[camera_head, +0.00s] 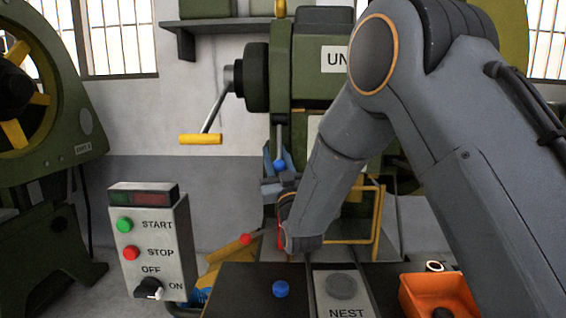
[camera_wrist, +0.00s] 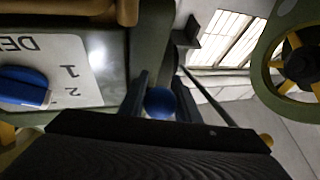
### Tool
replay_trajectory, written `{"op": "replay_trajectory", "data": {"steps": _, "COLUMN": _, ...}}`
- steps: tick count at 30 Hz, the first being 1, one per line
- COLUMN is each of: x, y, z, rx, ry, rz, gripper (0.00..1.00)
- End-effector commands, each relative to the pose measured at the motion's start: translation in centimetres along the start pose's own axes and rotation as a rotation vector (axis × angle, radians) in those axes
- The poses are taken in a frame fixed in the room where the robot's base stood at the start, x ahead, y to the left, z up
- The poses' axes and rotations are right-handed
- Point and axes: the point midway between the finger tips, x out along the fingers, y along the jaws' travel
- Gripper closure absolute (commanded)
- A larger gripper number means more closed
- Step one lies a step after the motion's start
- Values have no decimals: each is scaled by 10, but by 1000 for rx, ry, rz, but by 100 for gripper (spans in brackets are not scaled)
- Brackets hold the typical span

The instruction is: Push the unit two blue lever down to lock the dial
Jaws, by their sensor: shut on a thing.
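The blue ball knob of a lever (camera_head: 281,166) hangs at the end of a thin rod on the green machine, whose sign (camera_head: 335,59) shows only "UN" before my arm hides it. My gripper (camera_head: 280,163) is at this knob, with a finger on each side. In the wrist view the blue knob (camera_wrist: 160,103) sits between the two fingers of my gripper (camera_wrist: 161,98), which is shut on it. A blue dial (camera_wrist: 22,88) is at the left of the wrist view on a white plate marked 1 and 2. The dial is hidden in the head view.
A control box (camera_head: 152,245) with START and STOP buttons stands at lower left. Another blue ball (camera_head: 280,289) is on the dark bench by the NEST plate (camera_head: 342,290). An orange bin (camera_head: 438,298) is at lower right. A crank with a yellow handle (camera_head: 200,139) sticks out left.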

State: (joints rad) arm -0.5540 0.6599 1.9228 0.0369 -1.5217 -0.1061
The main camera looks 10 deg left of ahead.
Motion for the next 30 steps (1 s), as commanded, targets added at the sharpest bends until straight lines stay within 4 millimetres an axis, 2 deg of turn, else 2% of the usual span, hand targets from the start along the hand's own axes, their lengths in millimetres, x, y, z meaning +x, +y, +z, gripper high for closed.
{"op": "replay_trajectory", "data": {"steps": 9, "x": 8, "y": 2, "z": 5, "rx": 1, "ry": 4, "rz": 1, "gripper": 100}}
{"op": "replay_trajectory", "data": {"steps": 26, "x": 11, "y": 4, "z": 3, "rx": 0, "ry": 10, "rz": 4, "gripper": 100}}
{"op": "replay_trajectory", "data": {"steps": 27, "x": 11, "y": 5, "z": 2, "rx": 0, "ry": 11, "rz": 4, "gripper": 67}}
{"op": "replay_trajectory", "data": {"steps": 30, "x": 11, "y": 4, "z": 3, "rx": 0, "ry": 9, "rz": 3, "gripper": 53}}
